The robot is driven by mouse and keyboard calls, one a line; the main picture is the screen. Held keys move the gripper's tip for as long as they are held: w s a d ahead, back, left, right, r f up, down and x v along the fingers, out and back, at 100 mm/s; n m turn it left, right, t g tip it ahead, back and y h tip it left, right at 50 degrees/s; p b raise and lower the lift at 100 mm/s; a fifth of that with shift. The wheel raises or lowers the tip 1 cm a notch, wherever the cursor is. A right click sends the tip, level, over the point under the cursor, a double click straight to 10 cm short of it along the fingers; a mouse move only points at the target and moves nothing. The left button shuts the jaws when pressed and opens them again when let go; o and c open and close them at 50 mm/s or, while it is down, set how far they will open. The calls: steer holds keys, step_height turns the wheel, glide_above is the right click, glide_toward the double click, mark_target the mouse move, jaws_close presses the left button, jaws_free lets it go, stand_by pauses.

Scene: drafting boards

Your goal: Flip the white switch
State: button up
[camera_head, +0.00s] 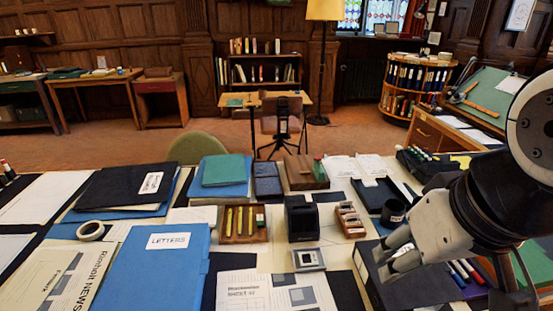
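My gripper (382,262) is above the desk to the right of the switch, over a dark folder. Its fingers point left and a gap shows between their tips, with nothing seen between them. It is apart from the switch. Which way the switch is set is too small to tell.
A black box (302,218) stands behind the switch, and a wooden tray (244,237) lies to its left. Printed sheets (262,293) lie in front. A blue letters folder (158,272) is farther left. A dark mug (393,212) stands beyond my gripper.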

steer(key=shift+w+f, duration=0.1)
steer(key=shift+w, duration=0.15)
steer(key=c, duration=0.8)
steer(key=w+f+t+b, duration=0.1)
steer(key=w+f, duration=0.1)
steer(key=w, duration=0.3)
steer(key=w+f+t+b, duration=0.1)
steer(key=w, duration=0.5)
steer(key=w+f+t+b, duration=0.1)
steer(key=w+f, duration=0.1)
steer(key=w, duration=0.3)
steer(key=shift+w+a+f+n, duration=0.1)
steer(key=shift+w+f+n, duration=0.2)
steer(key=shift+w+n, duration=0.1)
jaws_close()
steer(key=w+f+t+b, duration=0.4)
steer(key=w+f, duration=0.5)
steer(key=w, duration=0.3)
steer(key=w+f+t+b, duration=0.4)
steer(key=w+f, duration=0.5)
steer(key=w, duration=0.3)
steer(key=shift+d+m+t+b, duration=0.2)
steer(key=shift+m+t+b, duration=0.1)
steer(key=shift+m+t, duration=0.15)
